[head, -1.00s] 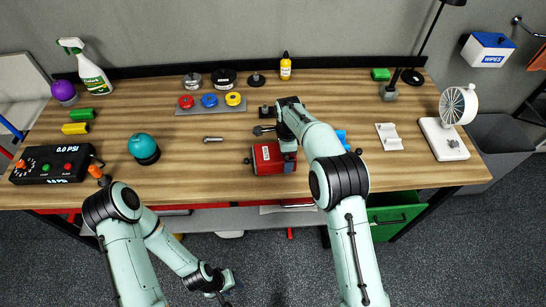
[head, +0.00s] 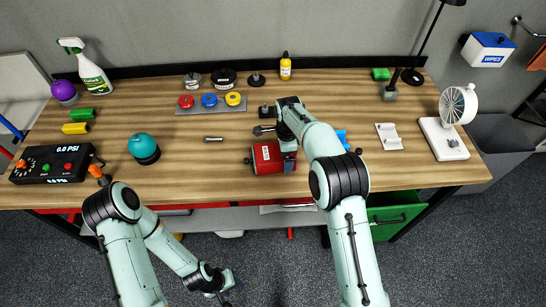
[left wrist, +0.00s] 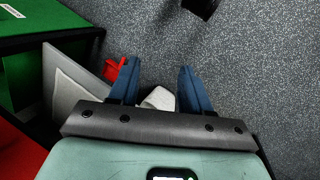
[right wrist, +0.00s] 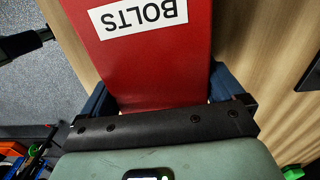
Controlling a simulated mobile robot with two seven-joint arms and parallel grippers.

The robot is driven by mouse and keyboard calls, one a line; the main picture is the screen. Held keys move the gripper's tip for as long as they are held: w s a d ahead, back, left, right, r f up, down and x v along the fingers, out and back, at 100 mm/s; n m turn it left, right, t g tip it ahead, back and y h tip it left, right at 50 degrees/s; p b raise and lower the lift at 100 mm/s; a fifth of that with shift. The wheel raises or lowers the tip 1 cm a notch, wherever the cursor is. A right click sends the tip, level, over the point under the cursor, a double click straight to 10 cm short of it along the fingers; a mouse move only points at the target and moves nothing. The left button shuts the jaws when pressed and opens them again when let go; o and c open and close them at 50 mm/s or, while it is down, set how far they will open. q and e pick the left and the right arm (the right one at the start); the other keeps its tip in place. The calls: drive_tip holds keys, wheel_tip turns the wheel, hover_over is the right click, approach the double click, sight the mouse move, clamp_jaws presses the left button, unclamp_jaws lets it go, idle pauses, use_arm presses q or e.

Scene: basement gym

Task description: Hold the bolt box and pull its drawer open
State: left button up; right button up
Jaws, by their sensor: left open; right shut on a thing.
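The red bolt box (head: 266,160) lies near the front edge of the workbench. In the right wrist view its white BOLTS label shows on the red face (right wrist: 155,60). My right gripper (head: 288,158) is shut on the box, with one finger on each side of it. A small dark knob (head: 248,168) shows at the box's left end; I cannot make out the drawer's outline. My left gripper (head: 226,284) is open and empty, low in front of the bench over the floor. Its two blue fingers stand apart in the left wrist view (left wrist: 160,82).
On the bench (head: 345,187) are a teal-domed object (head: 143,147), a metal bolt-like piece (head: 213,139), a pressure panel (head: 52,165) and a white fan (head: 457,105). A green drawer unit (head: 393,215) stands below. The bench left of the box is mostly clear.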

use_arm(q)
drive_tip(key=w+r+n, duration=0.2)
drive_tip(key=w+n, duration=0.1)
drive_tip(key=w, duration=0.2)
wheel_tip(320, 180, up, 26)
drive_tip(key=n+t+h, duration=0.1)
drive_tip(key=n+h, duration=0.5)
drive_tip(key=n, duration=0.6)
hover_over(248, 161)
drive_tip(key=a, duration=0.8)
drive_tip(key=shift+s+a+r, duration=0.1)
drive_tip(key=shift+r, duration=0.1)
drive_tip(key=x, duration=0.9)
drive_tip(key=shift+d, duration=0.2)
drive_tip(key=shift+d+f, duration=0.2)
drive_tip(key=shift+f, duration=0.05)
drive_tip(key=shift+s+d, duration=0.1)
drive_tip(key=shift+d, duration=0.2)
clamp_jaws()
